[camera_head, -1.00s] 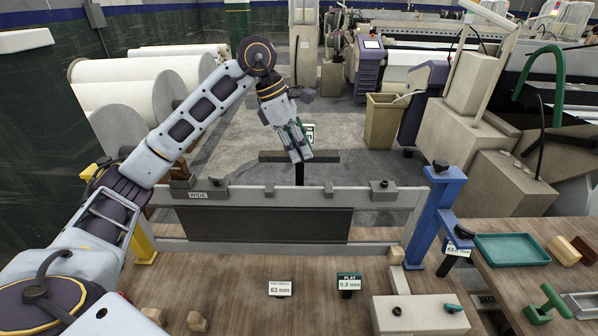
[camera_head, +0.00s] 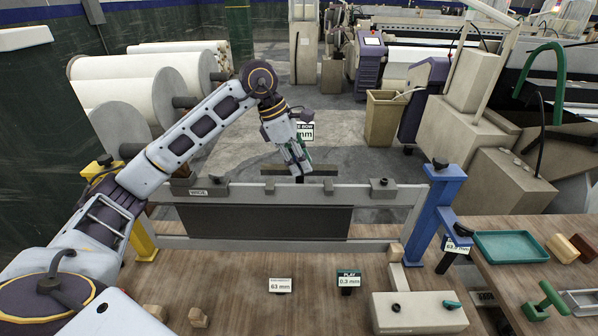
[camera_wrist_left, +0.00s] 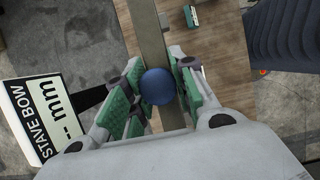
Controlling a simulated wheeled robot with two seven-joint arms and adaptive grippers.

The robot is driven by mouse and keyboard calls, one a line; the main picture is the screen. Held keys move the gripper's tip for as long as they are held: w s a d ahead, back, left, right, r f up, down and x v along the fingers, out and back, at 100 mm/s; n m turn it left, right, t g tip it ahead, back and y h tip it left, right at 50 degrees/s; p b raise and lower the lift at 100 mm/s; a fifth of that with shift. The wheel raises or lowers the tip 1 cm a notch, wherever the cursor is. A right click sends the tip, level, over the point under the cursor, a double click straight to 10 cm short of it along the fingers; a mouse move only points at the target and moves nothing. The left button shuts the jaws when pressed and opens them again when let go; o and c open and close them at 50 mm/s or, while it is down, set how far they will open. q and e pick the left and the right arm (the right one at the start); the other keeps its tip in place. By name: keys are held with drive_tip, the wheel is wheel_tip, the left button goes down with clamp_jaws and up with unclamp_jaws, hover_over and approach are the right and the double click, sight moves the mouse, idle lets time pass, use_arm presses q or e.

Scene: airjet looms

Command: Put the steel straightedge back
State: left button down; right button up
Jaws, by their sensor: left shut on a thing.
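The steel straightedge (camera_head: 325,171) shows in the head view as a dark narrow bar, level and crosswise, just behind the top rail of the dark-panelled frame. My left gripper (camera_head: 304,172) reaches down onto its middle from above. In the left wrist view the straightedge (camera_wrist_left: 149,35) runs top to bottom as a grey-brown bar. A round blue knob (camera_wrist_left: 158,87) on it sits between the green-padded fingers of the left gripper (camera_wrist_left: 155,95), which is shut on it. My right gripper is not in view.
The frame (camera_head: 265,222) stands across the wooden table (camera_head: 235,285), with a blue post (camera_head: 437,215) at its right. A stave bow sign (camera_head: 305,131) stands behind the gripper. Two small signs, a pale box (camera_head: 418,313) and a teal tray (camera_head: 510,246) lie nearer or to the right.

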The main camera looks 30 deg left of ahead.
use_arm(q)
drive_tip(key=shift+f, duration=1.65)
drive_tip(key=shift+f, duration=0.25)
drive_tip(key=c, duration=1.2)
unclamp_jaws()
drive_tip(key=shift+s+a+r, duration=0.1)
drive_tip(key=shift+a+r, duration=0.15)
drive_tip(key=shift+r, duration=0.3)
drive_tip(key=shift+b+v, duration=0.65)
drive_tip(key=shift+v, duration=5.65)
drive_tip(key=shift+s, duration=0.2)
drive_tip(key=shift+f, duration=0.1)
